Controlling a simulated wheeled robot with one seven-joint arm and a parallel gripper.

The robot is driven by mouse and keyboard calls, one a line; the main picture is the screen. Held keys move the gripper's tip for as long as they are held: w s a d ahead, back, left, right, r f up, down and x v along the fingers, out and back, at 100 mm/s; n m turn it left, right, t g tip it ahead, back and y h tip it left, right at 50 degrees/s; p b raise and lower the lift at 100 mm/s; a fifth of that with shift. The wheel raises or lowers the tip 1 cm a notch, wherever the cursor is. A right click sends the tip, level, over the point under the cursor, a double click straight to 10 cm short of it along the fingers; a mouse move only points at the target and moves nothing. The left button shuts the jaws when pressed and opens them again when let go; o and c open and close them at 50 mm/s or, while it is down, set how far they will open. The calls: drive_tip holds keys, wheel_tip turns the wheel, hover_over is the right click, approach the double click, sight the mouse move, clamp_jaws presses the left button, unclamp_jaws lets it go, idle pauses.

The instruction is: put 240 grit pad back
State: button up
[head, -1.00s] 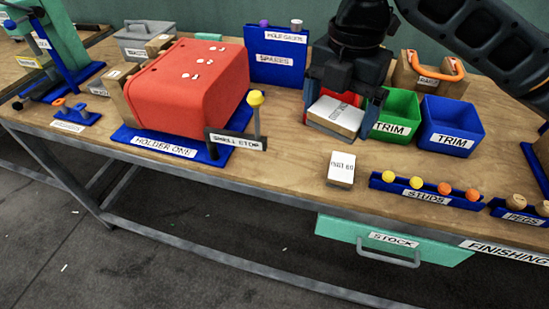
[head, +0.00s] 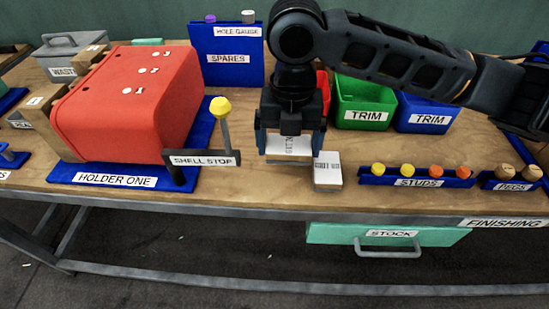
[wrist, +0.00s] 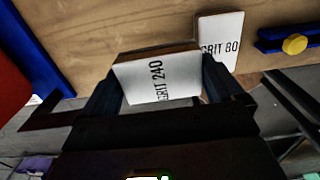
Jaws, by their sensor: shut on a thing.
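The 240 grit pad (wrist: 158,78) is a white-topped block with a brown side, marked GRIT 240 in the wrist view. My gripper (head: 289,148) is shut on it, with one finger on each side. In the head view the pad (head: 289,147) is between the fingers, low over the bench front; whether it touches the wood is unclear. The 80 grit pad (head: 327,170) lies just right of it, close beside it, and also shows in the wrist view (wrist: 219,40).
The shell stop (head: 204,158) with its yellow-knobbed post and the red shell (head: 130,105) stand to the left. The studs rack (head: 418,181) is to the right. Green (head: 365,103) and blue (head: 425,113) trim bins stand behind right. The bench's front edge is close.

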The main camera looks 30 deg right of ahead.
sight(275, 174)
drive_tip(key=shift+w+a+f, duration=0.3)
drive_tip(key=shift+a+f, duration=0.1)
drive_tip(key=shift+a, duration=0.15)
drive_tip(key=shift+w+a+f, duration=0.3)
drive_tip(key=shift+a+f, duration=0.05)
drive_tip(key=shift+a, duration=0.2)
drive_tip(key=shift+f+p, duration=0.3)
drive_tip(key=shift+f, duration=1.7)
drive_tip(key=shift+f, duration=0.1)
drive_tip(key=shift+f, duration=0.15)
drive_tip(key=o, duration=0.6)
drive_tip(key=shift+o, duration=0.2)
drive_tip(key=shift+r, duration=0.2)
wheel_tip(275, 174, up, 12)
drive_tip(key=shift+r+b, duration=0.1)
drive_tip(key=shift+b, duration=0.25)
